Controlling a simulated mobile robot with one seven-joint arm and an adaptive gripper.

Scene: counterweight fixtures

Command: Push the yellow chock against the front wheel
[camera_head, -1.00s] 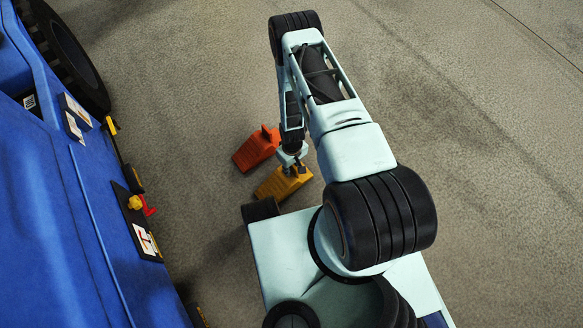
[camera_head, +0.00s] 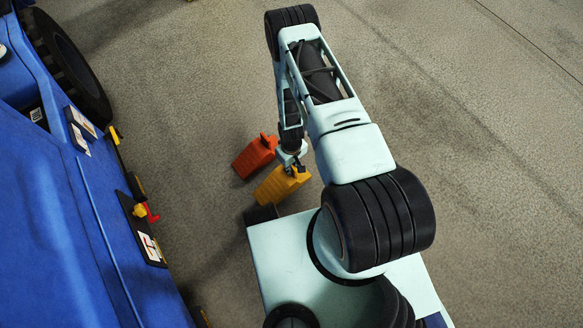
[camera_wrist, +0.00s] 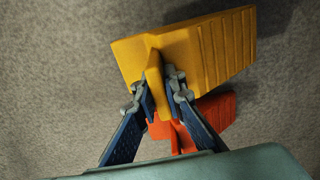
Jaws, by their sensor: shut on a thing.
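The yellow chock (camera_head: 272,188) is a ridged wedge with an upright grip tab. My gripper (camera_head: 293,167) is shut on this tab. In the wrist view, the two fingers of my gripper (camera_wrist: 163,92) pinch the tab of the yellow chock (camera_wrist: 222,48) from both sides. I cannot tell whether the chock touches the floor. The front wheel seems to be the black tyre (camera_head: 68,68) on the blue vehicle at the upper left, well apart from the chock.
An orange-red chock (camera_head: 252,157) lies on the floor just beyond the yellow one; it also shows in the wrist view (camera_wrist: 214,110). The blue vehicle (camera_head: 70,220) fills the left side. Bare concrete floor (camera_head: 180,100) lies between the chocks and the tyre.

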